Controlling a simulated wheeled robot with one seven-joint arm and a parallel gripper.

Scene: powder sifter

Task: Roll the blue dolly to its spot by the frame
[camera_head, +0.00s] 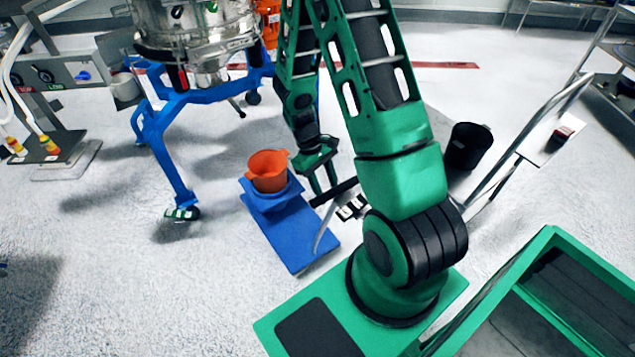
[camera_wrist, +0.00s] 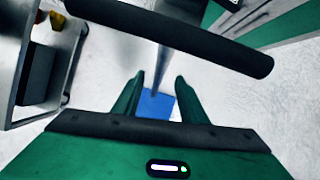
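The blue dolly (camera_head: 298,240) stands on the floor at the middle of the head view. An orange bucket (camera_head: 268,172) sits at its far end. Its thin pole rises from the near end to a black crossbar handle (camera_head: 335,193). My gripper (camera_head: 322,183) is just beside this handle, its fingers pointing down. In the wrist view my gripper (camera_wrist: 160,82) has its fingers apart. The black handle (camera_wrist: 170,35) crosses the top of that view, outside the fingers, and a bit of blue deck (camera_wrist: 157,104) shows between them. The blue frame (camera_head: 165,125) stands left of the dolly.
The frame carries a steel sifter vessel (camera_head: 195,30). A black bin (camera_head: 468,147) and a metal-railed cart (camera_head: 535,140) stand to the right. A control panel (camera_head: 60,75) is at the left. Open floor lies between the dolly and the frame.

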